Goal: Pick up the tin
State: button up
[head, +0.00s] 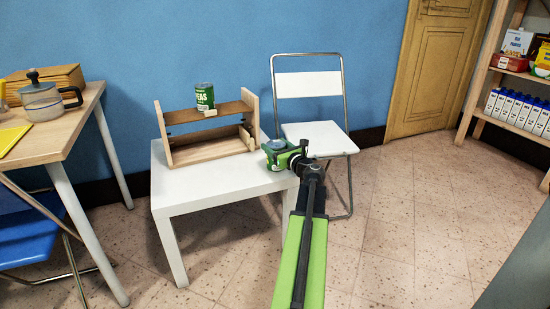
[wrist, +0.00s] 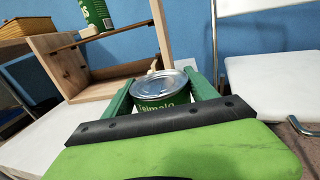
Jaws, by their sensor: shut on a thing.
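A short green tin (wrist: 162,100) with a silver lid sits between the two green fingers of my gripper (wrist: 161,86) in the wrist view. My gripper is shut on it, and the fingers hide its sides. In the head view the tin (head: 273,146) and my gripper (head: 282,154) are at the right end of the white table (head: 222,184). I cannot tell whether the tin touches the table or is just above it. A taller green tin marked with peas (head: 204,95) stands on top of the small wooden rack (head: 210,150), apart from my gripper.
The wooden rack stands on the white table, left of my gripper. A white folding chair (head: 318,138) is close behind and to the right. A wooden table (head: 45,140) with a pot (head: 42,103) is at the left. Shelves with bottles are far right. Floor at the right is clear.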

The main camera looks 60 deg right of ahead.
jog(key=shift+d, duration=0.1)
grip_shut()
